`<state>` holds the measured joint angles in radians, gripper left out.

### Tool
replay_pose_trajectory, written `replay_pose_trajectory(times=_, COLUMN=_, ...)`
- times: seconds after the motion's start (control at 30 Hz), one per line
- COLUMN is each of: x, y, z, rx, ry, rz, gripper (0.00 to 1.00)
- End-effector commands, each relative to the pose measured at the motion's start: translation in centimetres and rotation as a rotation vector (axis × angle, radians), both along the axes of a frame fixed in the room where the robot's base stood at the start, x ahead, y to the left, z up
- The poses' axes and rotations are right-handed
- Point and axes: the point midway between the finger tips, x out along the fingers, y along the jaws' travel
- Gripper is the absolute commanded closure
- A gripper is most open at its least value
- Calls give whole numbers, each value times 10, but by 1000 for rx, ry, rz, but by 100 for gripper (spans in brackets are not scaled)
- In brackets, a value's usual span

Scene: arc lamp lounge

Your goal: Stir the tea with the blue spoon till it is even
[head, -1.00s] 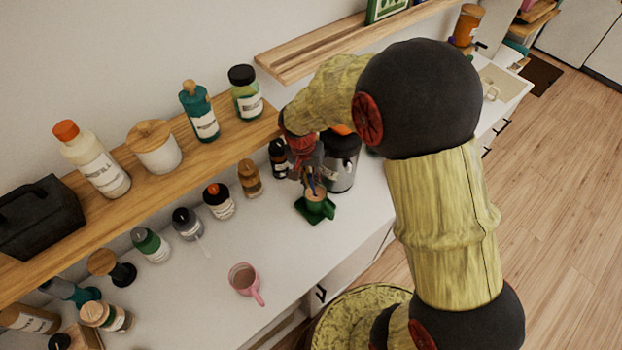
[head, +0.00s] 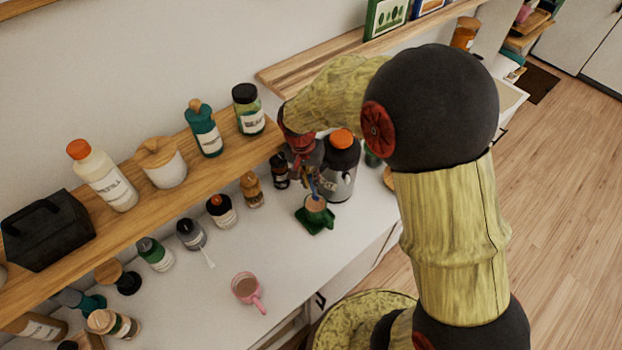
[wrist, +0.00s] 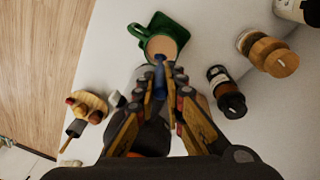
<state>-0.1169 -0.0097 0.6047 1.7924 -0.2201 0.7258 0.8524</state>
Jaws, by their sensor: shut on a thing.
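A green cup (head: 318,212) of tan tea stands on a green saucer (head: 313,225) on the white counter. It also shows at the top of the wrist view (wrist: 150,42), with its handle to the left. My gripper (wrist: 166,82) is shut on the blue spoon (wrist: 159,66), above the cup. The spoon (head: 313,186) points down to the tea, and its lower end is hidden, so I cannot see how deep it sits. The tea surface (wrist: 162,45) looks a plain tan in the wrist view.
A wooden shelf (head: 120,232) with bottles runs above.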

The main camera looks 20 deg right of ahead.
Motion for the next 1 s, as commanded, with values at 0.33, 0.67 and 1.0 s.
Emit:
replay_pose_trajectory(times=0.33, x=0, y=0, z=-1, rx=0, ry=0, rz=0, gripper=100)
replay_pose_trajectory(times=0.67, x=0, y=0, z=7, rx=0, ry=0, rz=0, gripper=100)
replay_pose_trajectory(times=1.0, x=0, y=0, z=38, rx=1, ry=-1, rz=0, gripper=100)
